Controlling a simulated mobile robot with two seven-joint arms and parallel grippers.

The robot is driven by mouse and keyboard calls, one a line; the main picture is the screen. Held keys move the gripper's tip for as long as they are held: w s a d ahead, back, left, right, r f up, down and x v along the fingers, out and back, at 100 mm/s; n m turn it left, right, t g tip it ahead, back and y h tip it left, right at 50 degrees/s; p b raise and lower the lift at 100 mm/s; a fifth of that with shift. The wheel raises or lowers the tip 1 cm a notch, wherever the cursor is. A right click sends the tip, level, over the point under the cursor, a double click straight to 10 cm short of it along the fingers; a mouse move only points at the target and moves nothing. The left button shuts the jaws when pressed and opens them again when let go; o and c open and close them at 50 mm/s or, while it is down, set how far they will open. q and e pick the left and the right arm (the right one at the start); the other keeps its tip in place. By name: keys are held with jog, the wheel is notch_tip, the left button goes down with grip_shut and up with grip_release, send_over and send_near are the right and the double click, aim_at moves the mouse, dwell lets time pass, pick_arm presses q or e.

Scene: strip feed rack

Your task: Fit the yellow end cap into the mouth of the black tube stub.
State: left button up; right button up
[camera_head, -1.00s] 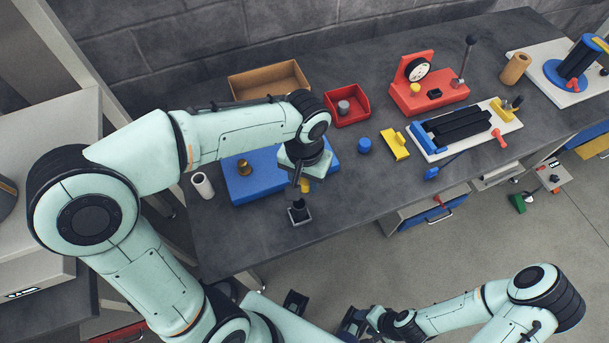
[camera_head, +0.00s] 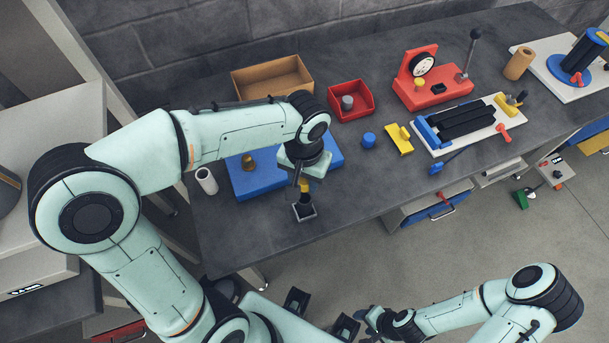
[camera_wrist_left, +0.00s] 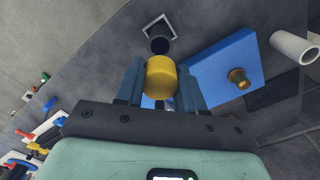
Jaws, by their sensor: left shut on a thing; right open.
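The yellow end cap (camera_head: 304,186) is held in my left gripper (camera_head: 303,181). In the left wrist view the cap (camera_wrist_left: 161,78) sits between the two fingers of that gripper (camera_wrist_left: 160,88). The black tube stub (camera_head: 304,199) stands upright in a small light-rimmed square holder (camera_head: 304,211) near the table's front edge. In the head view the cap is over the stub; the stub (camera_wrist_left: 160,46) shows just beyond it in the wrist view. Whether they touch, I cannot tell. My right gripper (camera_head: 364,321) is open, low in front of the table, partly hidden.
A blue cylinder (camera_head: 368,140) and yellow part (camera_head: 399,139) are to the right.

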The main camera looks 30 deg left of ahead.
aim_at(304, 189)
pick_arm(q)
notch_tip(304, 189, down, 4)
jog(key=shift+r+b, duration=0.25)
jog(key=shift+b, duration=0.85)
jog(key=shift+f+b, duration=0.4)
jog(key=shift+f, duration=0.15)
pick_arm(e)
jog(key=shift+s+f, duration=0.3)
jog(key=shift+f, duration=0.3)
jog(key=shift+s+f, duration=0.3)
jog(key=shift+f, duration=0.35)
jog(key=shift+s+f, duration=0.3)
jog(key=shift+f, duration=0.3)
pick_arm(q)
jog(key=shift+f+b, duration=0.7)
jog(key=shift+f, duration=0.35)
pick_arm(e)
jog(key=shift+s+f, duration=0.2)
jog(key=shift+f, duration=0.55)
pick_arm(q)
jog(key=o, duration=1.1)
notch_tip(304, 189, up, 14)
jog(key=shift+f+p, duration=0.25)
jog(key=shift+p, duration=0.9)
pick_arm(e)
jog(key=shift+w+r, duration=0.2)
jog(key=shift+r, duration=0.4)
jog(key=shift+w+r, duration=0.2)
jog(key=shift+r, duration=0.4)
jog(key=shift+s, duration=0.1)
